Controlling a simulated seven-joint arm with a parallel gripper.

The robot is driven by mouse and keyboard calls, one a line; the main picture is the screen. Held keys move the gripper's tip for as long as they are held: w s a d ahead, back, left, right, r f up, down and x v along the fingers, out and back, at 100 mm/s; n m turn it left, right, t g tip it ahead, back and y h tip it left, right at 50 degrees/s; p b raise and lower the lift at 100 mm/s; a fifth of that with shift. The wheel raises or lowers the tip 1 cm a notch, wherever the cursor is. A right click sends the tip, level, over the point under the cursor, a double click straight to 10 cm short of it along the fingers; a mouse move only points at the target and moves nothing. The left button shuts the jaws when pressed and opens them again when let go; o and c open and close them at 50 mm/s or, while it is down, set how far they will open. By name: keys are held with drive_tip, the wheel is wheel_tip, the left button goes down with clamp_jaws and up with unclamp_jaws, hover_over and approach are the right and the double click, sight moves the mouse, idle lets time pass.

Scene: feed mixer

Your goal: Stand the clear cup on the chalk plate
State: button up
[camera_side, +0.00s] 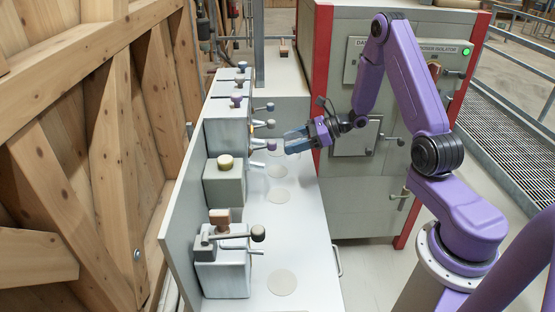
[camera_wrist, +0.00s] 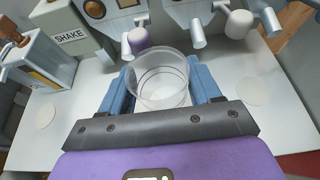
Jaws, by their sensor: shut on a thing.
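A clear cup (camera_wrist: 160,88) stands upright between the blue fingers of my gripper (camera_wrist: 162,76) in the wrist view, and the gripper is shut on it. In the side view my gripper (camera_side: 293,141) is at the far part of the white counter, in front of the dispenser spouts; the cup is too faint to make out there. I cannot tell which is the chalk plate, nor how high the cup is above the counter.
A row of dispensers lines the counter's left side: a near lever unit (camera_side: 222,262), a box with a yellow knob (camera_side: 224,181), and farther units with coloured knobs (camera_side: 226,128). A purple spout tip (camera_wrist: 139,40) is just beyond the cup. The counter's right strip is clear.

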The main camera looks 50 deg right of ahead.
drive_tip(key=w+f, duration=0.4)
drive_tip(key=w, duration=0.1)
drive_tip(key=w+d+f, duration=0.1)
drive_tip(key=w+f, duration=0.1)
drive_tip(key=f, duration=0.1)
drive_tip(key=shift+w+d+f, duration=0.1)
drive_tip(key=shift+w, duration=0.15)
drive_tip(key=shift+f, duration=1.55)
drive_tip(key=shift+f, duration=0.1)
drive_tip(key=o, duration=1)
drive_tip(key=shift+s+d+r, duration=0.15)
drive_tip(key=shift+d+r, duration=0.1)
drive_tip(key=shift+d, duration=0.05)
drive_tip(key=v, duration=1.1)
drive_tip(key=shift+s+d, duration=0.1)
drive_tip(key=shift+s, duration=0.05)
